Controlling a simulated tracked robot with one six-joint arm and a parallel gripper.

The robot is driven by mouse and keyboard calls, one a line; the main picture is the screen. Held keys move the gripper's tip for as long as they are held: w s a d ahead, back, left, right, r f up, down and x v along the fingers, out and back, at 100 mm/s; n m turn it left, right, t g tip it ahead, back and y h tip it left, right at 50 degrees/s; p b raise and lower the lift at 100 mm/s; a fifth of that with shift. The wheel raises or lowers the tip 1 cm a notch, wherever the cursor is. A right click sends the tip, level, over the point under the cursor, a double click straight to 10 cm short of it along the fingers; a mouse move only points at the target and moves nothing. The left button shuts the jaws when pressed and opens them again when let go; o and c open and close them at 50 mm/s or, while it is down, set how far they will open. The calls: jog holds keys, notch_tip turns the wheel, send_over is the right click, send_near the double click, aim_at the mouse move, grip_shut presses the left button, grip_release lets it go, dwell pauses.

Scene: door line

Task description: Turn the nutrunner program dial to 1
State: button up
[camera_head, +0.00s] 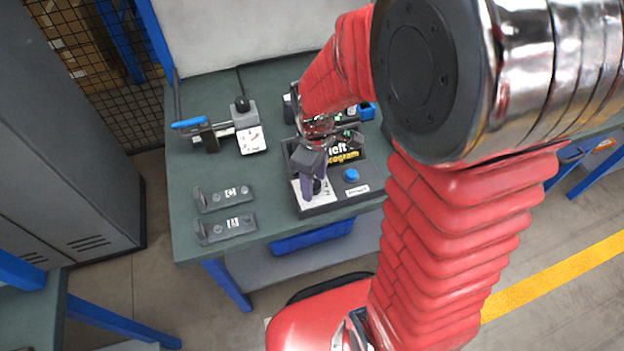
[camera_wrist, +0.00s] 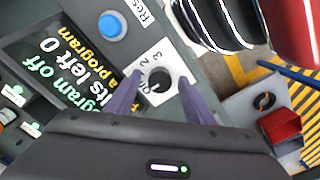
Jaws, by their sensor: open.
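The black program dial (camera_wrist: 158,80) sits on a white plate (camera_wrist: 175,72) with 2 and 3 readable in the wrist view; the other marks are partly hidden, and I cannot tell where its pointer stands. My gripper (camera_wrist: 158,92) is open, with its two purple fingers on either side of the dial. I cannot tell whether they touch it. In the head view my gripper (camera_head: 314,185) reaches down over the dial's plate (camera_head: 326,196) on the grey control box (camera_head: 346,207). The box's screen (camera_wrist: 58,68) reads "program off" and "left 0" in part.
A blue button (camera_head: 351,175) with a Reset label (camera_wrist: 138,12) is beside the dial. A toggle clamp with a blue handle (camera_head: 189,123) and two labelled brackets (camera_head: 228,227) stand at left on the green bench (camera_head: 185,180). A blue bin (camera_head: 312,236) hangs below its front edge.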

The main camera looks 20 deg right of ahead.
jog(key=shift+c, duration=0.5)
jog(key=c, duration=0.9)
jog(key=shift+a, duration=0.2)
jog(key=shift+c, duration=0.2)
jog(key=shift+d, duration=0.1)
jog(key=shift+d+m, duration=0.1)
jog(key=shift+m, duration=0.7)
jog(key=shift+s+f+m, duration=0.1)
jog(key=shift+m, duration=1.45)
jog(key=shift+s+m, duration=0.1)
jog(key=shift+m, duration=1.45)
